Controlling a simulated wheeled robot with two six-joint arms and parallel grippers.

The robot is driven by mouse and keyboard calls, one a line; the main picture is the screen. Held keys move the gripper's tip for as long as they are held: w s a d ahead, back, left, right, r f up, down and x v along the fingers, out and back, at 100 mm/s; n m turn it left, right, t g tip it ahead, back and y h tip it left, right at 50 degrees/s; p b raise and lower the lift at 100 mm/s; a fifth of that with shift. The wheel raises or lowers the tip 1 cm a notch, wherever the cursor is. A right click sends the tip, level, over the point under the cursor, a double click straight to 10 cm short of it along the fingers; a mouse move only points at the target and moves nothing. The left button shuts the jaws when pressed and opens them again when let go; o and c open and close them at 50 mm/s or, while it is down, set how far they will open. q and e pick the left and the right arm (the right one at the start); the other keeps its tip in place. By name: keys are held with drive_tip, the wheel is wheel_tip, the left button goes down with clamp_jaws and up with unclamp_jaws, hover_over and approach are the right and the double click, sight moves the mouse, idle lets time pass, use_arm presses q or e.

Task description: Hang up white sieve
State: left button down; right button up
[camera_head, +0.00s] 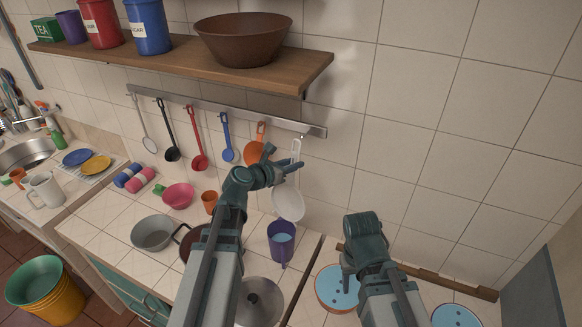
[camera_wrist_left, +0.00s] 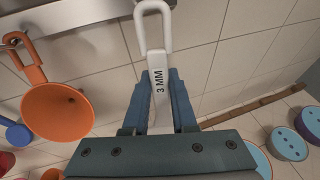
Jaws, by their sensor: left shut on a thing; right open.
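The white sieve (camera_head: 289,205) hangs upright below the right end of the metal rail (camera_head: 230,115), its bowl down, in front of the tiled wall. My left gripper (camera_head: 284,165) is shut on its handle. In the left wrist view my left gripper (camera_wrist_left: 160,105) has its fingers on both sides of the white handle (camera_wrist_left: 159,75), marked "3 MM". The handle's loop (camera_wrist_left: 153,22) points up to the rail; I cannot tell whether it touches a hook. My right gripper (camera_head: 349,272) is open and empty low over the counter, by a blue-topped round thing.
An orange sieve (camera_head: 254,152) hangs just left of my left gripper, with several other utensils further left. A wooden shelf (camera_head: 180,58) with a brown bowl (camera_head: 243,38) is above. A purple mug (camera_head: 281,243) stands below.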

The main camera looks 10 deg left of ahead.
use_arm(q)
drive_tip(key=shift+w+d+f+b, duration=0.2)
drive_tip(key=shift+w+f+b, duration=0.05)
drive_tip(key=shift+w, duration=0.85)
drive_tip(key=shift+w+d+f+b, duration=0.2)
drive_tip(key=shift+w+d, duration=0.05)
drive_tip(key=shift+w, duration=0.8)
drive_tip(key=shift+w+d+f+b, duration=0.2)
drive_tip(key=shift+w+f+b, duration=0.05)
drive_tip(key=shift+w, duration=0.85)
